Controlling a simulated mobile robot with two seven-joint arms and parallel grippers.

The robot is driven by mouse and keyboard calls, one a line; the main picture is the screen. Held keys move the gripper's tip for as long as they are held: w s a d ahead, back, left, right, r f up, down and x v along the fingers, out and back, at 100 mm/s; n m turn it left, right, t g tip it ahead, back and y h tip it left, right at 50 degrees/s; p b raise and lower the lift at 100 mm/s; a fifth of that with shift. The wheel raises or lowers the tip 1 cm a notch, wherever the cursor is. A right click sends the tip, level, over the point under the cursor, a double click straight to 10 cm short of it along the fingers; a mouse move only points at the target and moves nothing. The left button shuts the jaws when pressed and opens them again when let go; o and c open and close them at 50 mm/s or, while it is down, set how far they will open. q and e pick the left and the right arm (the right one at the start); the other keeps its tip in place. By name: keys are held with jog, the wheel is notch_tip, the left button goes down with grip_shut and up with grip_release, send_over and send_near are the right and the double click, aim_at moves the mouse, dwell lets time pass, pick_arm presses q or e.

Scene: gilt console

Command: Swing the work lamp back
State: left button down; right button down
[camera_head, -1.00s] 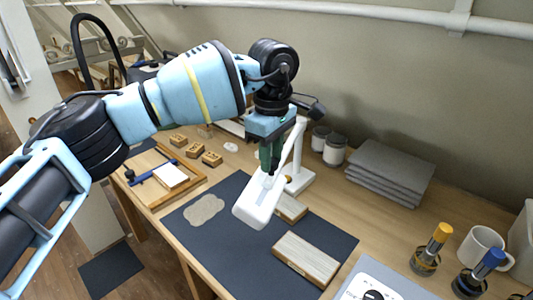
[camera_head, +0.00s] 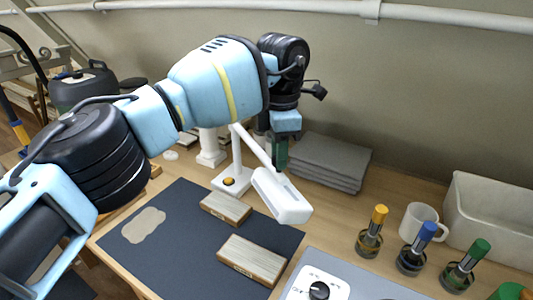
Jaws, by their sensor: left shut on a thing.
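The white work lamp stands on the table with its base (camera_head: 232,181) at the back edge of the dark mat. Its thin arm rises and then slopes down right to the white lamp head (camera_head: 282,196), which hangs to the right of the base, near the mat's back right edge. My left gripper (camera_head: 280,165) is at the upper end of the lamp head and is shut on the lamp. The lamp head hides part of the fingertips. My right gripper is not in view.
Two wooden blocks (camera_head: 252,260) (camera_head: 226,208) and a pale patch (camera_head: 144,225) lie on the dark mat (camera_head: 187,248). Paint jars (camera_head: 370,240), a white mug (camera_head: 420,220) and a pale bin (camera_head: 490,215) stand to the right.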

pick_arm(q)
jog(key=shift+w+d+n, duration=0.3)
jog(key=shift+w+d, duration=0.1)
jog(key=shift+d, duration=0.35)
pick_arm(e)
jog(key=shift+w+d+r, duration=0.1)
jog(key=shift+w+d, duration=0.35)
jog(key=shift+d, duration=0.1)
pick_arm(q)
jog(key=c, duration=1.1)
grip_release()
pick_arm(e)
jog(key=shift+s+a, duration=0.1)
pick_arm(q)
jog(key=shift+r, duration=0.2)
notch_tip(320, 180, up, 7)
jog(key=b, duration=0.1)
jog(key=shift+r, duration=0.15)
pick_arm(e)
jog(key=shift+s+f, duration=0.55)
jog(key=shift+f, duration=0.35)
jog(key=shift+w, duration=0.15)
